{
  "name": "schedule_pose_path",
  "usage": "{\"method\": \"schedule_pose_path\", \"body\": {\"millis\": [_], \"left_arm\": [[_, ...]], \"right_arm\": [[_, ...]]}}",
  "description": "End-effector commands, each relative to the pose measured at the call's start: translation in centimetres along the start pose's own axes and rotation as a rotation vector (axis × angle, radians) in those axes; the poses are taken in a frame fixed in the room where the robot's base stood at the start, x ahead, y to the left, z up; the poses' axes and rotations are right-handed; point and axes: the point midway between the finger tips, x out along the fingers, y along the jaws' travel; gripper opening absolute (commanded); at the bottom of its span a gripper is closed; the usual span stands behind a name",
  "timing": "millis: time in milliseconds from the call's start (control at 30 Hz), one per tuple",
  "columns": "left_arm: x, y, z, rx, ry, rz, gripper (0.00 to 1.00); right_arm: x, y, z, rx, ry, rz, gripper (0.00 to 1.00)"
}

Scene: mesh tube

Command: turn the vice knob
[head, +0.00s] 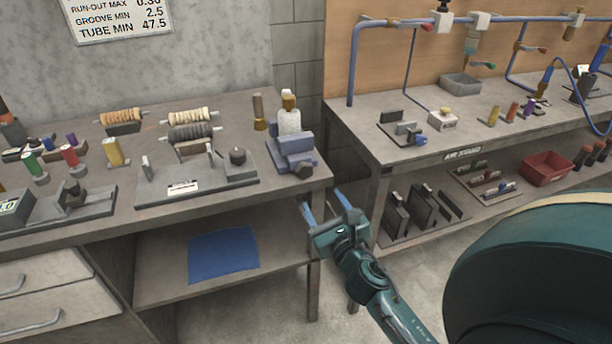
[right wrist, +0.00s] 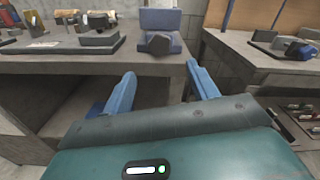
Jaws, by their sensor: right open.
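The blue-grey vice (head: 291,148) stands at the right front corner of the left workbench. Its dark knob (head: 305,168) faces the front edge. In the right wrist view the vice (right wrist: 162,20) is at the top middle, with the knob (right wrist: 158,43) below its jaws and a little beyond my fingertips. My right gripper (head: 325,204) is open and empty, in front of and below the bench's corner. It also shows in the right wrist view (right wrist: 161,70), its blue fingers spread on either side of the knob's line and apart from it. My left gripper is not in view.
The left workbench (head: 230,208) carries a grey gauge fixture (head: 195,188), spools and coloured tubes. A white bottle (head: 289,118) stands behind the vice. Another workbench (head: 390,152) is to the right, across a narrow gap. A blue cloth (head: 223,254) lies on the lower shelf.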

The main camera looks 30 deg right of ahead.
Motion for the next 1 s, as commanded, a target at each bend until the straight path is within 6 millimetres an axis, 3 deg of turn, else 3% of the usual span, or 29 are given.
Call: {"method": "schedule_pose_path", "body": {"millis": [300, 500, 700, 1000], "left_arm": [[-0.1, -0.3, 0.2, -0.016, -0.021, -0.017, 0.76], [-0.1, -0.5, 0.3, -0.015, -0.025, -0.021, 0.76], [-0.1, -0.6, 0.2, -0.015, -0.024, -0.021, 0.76], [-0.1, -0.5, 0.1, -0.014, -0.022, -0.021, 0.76]], "right_arm": [[6.8, -0.1, 0.2, 0.002, -0.001, -0.002, 0.59], [9.8, 0.0, 0.1, 0.001, 0.000, -0.001, 0.59], [11.1, 0.0, 0.1, 0.002, 0.000, 0.000, 0.59], [11.1, 0.0, 0.0, 0.002, 0.000, 0.000, 0.56]]}}
